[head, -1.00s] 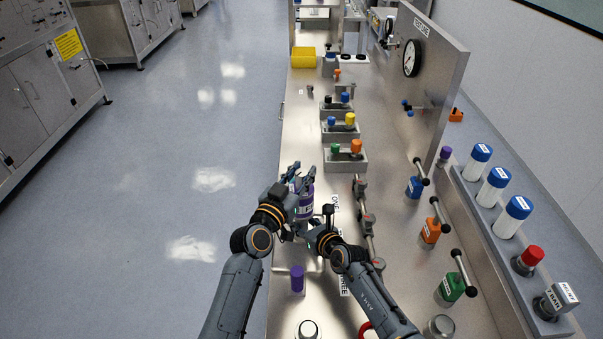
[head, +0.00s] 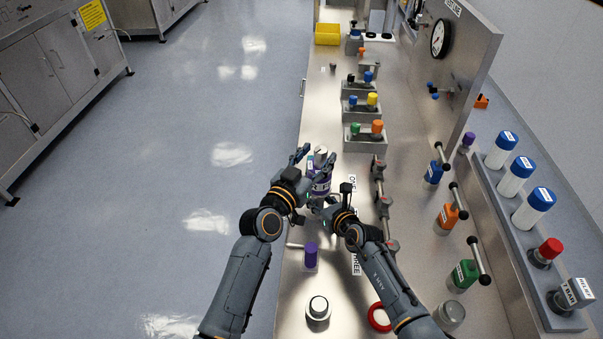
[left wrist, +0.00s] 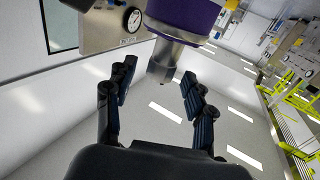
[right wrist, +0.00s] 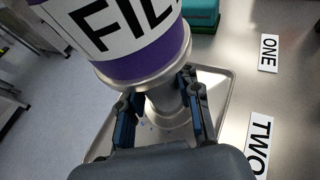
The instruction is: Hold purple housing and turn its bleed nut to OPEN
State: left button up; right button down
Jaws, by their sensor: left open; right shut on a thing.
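The purple housing (head: 321,186) stands upright over the bench with a white label; its label also shows in the right wrist view (right wrist: 112,28). My right gripper (head: 326,207) is shut on the silver neck (right wrist: 165,105) below the purple body, one finger on each side. The silver bleed nut (head: 320,153) is at the top of the housing. In the left wrist view the nut (left wrist: 163,62) lies between the spread fingers, with a gap to each. My left gripper (left wrist: 158,92) is open around it. The nut's OPEN mark cannot be read.
A small purple cylinder (head: 311,256) and a round silver-rimmed part (head: 318,308) stand nearer on the bench. Blocks with coloured caps (head: 365,137) stand beyond the housing. Open floor lies left.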

pick_arm(q)
jog(key=v, duration=0.9)
jog(key=shift+s+a, duration=0.2)
jog(key=shift+s, duration=0.1)
